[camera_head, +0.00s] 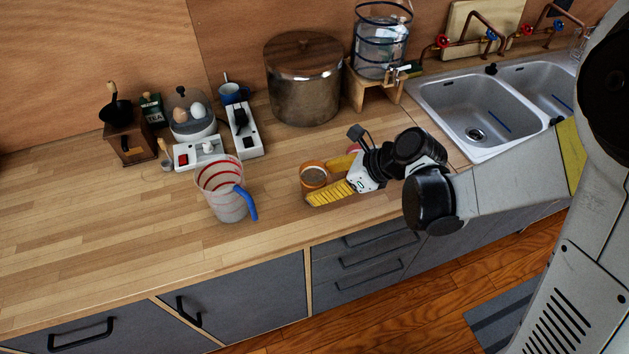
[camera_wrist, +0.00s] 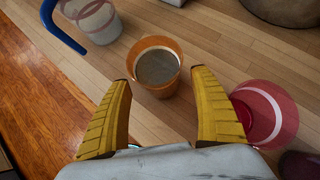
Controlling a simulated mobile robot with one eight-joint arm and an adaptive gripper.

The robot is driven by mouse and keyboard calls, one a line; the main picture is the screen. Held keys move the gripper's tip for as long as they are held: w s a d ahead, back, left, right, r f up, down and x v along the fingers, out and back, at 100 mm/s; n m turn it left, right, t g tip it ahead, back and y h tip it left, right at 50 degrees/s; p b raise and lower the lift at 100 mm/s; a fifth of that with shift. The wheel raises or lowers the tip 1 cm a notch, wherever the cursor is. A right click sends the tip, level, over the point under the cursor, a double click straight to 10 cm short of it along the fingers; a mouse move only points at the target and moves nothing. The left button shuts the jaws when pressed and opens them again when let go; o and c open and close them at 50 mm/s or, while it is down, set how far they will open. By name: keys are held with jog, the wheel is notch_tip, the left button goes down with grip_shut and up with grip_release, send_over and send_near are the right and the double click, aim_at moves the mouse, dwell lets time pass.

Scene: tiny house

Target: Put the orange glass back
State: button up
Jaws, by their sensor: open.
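The orange glass (camera_head: 313,168) stands upright on the wooden counter; I see down into it in the wrist view (camera_wrist: 174,87). My gripper (camera_head: 318,181) is low over the counter with its yellow ribbed fingers spread. In the wrist view the fingertips (camera_wrist: 160,77) are on either side of the near part of the glass, with a gap visible on each side. Most of the glass lies just beyond the tips. Nothing is held.
A clear measuring jug (camera_head: 222,190) with a blue handle stands left of the glass. A red transparent vessel (camera_wrist: 272,112) is close by the right finger. Behind are a large pot (camera_head: 305,90), a power strip (camera_head: 244,132) and an egg cooker (camera_head: 190,122). The counter's left is clear.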

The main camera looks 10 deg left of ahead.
jog(key=s+d+r+n+t+h, duration=0.1)
jog(key=s+d+r+n+h, duration=0.2)
jog(key=d+r+n, duration=0.2)
jog(key=s+d+r+n+t+h+p, duration=0.1)
jog(key=s+d+r+n+t+h, duration=0.1)
jog(key=d+n, duration=0.7)
jog(key=s+d+r+n+t+h+p, duration=0.1)
jog(key=s+d+r+n+t+h, duration=0.1)
jog(key=s+d+r+n, duration=0.4)
jog(key=d+r+h, duration=0.1)
jog(key=d+r, duration=0.2)
jog(key=d, duration=0.4)
jog(key=shift+n+h, duration=0.4)
jog(key=shift+s, duration=0.1)
notch_tip(320, 180, down, 2)
jog(key=shift+f+b, duration=0.2)
jog(key=shift+b, duration=0.95)
